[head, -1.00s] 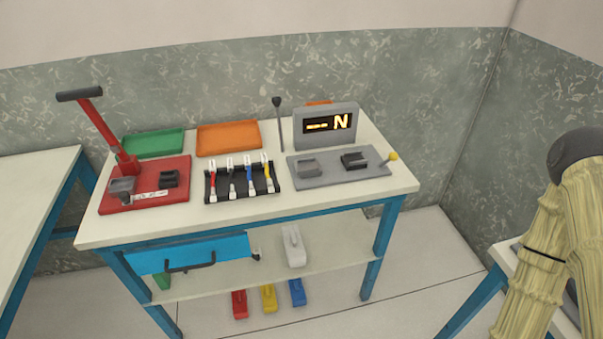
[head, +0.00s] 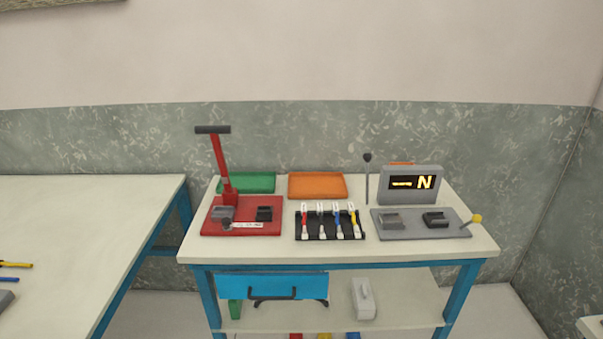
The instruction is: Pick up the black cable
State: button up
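A black rack (head: 330,235) stands on the middle of the workbench and holds several short cables with white ends side by side. The black cable (head: 321,218) appears to be the second from the left, between a red cable (head: 304,219) and a blue cable (head: 337,219). A yellow cable (head: 354,219) is at the right end. The black cable's middle is small and dark against the rack. My gripper is not in view.
The workbench (head: 340,255) also bears a red lever press (head: 240,222), green (head: 248,183) and orange trays (head: 318,186), and a grey tester (head: 408,185) reading N. A drawer (head: 273,287) is below. A second table (head: 90,230) stands at left, with cables on its edge.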

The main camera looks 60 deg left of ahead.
aim_at(322, 236)
jog(key=k, duration=0.45)
jog(key=u, duration=1.65)
jog(key=i, duration=0.1)
jog(key=u, duration=0.15)
